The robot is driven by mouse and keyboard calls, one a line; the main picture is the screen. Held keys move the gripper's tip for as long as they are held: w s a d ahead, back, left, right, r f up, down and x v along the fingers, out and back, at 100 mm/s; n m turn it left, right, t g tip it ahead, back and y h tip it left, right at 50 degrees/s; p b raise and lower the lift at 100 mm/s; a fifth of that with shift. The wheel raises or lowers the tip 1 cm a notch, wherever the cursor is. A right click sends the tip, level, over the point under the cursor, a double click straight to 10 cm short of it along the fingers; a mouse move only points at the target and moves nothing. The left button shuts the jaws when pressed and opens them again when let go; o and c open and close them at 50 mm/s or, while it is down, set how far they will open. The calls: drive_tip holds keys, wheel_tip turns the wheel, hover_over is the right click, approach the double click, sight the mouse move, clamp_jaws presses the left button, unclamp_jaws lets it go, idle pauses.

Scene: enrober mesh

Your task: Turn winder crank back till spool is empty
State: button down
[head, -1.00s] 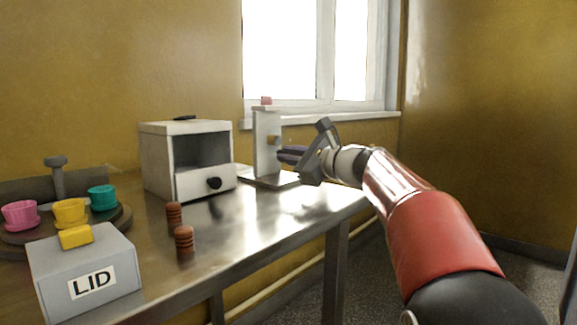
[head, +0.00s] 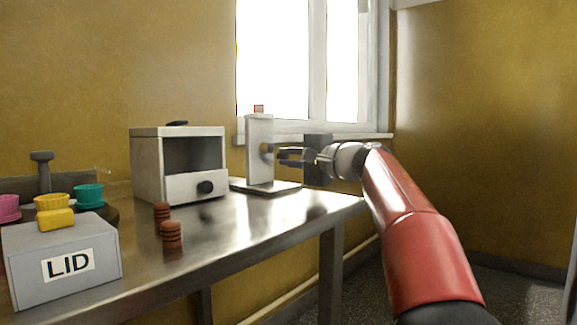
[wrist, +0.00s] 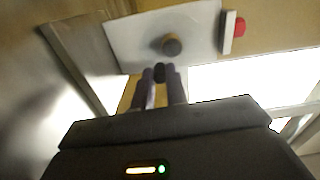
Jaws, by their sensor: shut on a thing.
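The winder has a white upright plate (head: 259,160) on a flat base (head: 265,187) at the far end of the metal table. My gripper (head: 280,154) reaches in from the right, beside the upright. In the wrist view my gripper (wrist: 159,83) is shut on the dark crank handle (wrist: 159,72), whose end shows between the fingertips, off to one side of the hub. I cannot make out the spool or any winding on it.
A white cabinet (head: 147,165) with a drawer and black knob stands left of the winder. Brown ridged stacks (head: 171,232), a grey LID box (head: 106,270) and coloured cups (head: 88,194) are nearer left. The window is behind the winder.

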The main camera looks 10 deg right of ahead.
drive_tip(key=n, duration=0.3)
drive_tip(key=r+n+b, duration=0.1)
drive_tip(key=n, duration=0.1)
drive_tip(key=shift+w+d+n, duration=0.2)
drive_tip(key=shift+d+n, duration=0.1)
drive_tip(key=shift+r, duration=0.1)
idle(0.4)
drive_tip(key=c, duration=1.4)
unclamp_jaws()
drive_tip(key=b+v, duration=0.1)
drive_tip(key=v, duration=0.7)
drive_tip(key=shift+b, duration=0.35)
